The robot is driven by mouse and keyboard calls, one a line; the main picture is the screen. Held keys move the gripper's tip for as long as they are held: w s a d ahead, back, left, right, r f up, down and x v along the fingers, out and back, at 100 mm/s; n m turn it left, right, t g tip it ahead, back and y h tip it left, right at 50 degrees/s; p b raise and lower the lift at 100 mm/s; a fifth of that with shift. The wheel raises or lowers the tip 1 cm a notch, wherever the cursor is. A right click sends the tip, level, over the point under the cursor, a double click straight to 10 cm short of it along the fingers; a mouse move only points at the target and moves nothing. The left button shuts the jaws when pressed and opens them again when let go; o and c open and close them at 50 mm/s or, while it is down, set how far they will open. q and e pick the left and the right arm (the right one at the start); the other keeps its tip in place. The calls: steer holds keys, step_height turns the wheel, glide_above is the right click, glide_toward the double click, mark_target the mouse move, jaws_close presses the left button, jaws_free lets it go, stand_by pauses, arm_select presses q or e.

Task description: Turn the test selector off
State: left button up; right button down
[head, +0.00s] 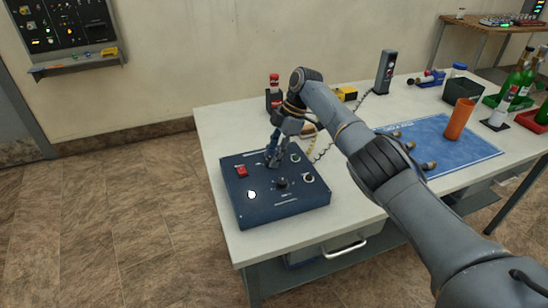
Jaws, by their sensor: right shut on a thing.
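A dark blue control box (265,207) sits on the near left part of the white table. Its sloped top carries a red switch (241,171), a glowing white lamp (251,195), a black knob (281,184) and two round white-ringed parts on the right. My right gripper (272,161) points down onto the back middle of this top. It is shut on a small control there, seemingly the test selector. The fingers hide most of that control, so its pointer position cannot be read. My left gripper is not in view.
Behind the box stand a dark bottle with a red cap (274,90) and a black handset (384,72) with a coiled cord. The table's front left is clear.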

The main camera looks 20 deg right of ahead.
stand_by(0.3)
steer(key=c, duration=1)
jaws_free()
steer(key=shift+o, duration=0.2)
steer(key=v, duration=1.2)
steer(key=shift+s, duration=0.1)
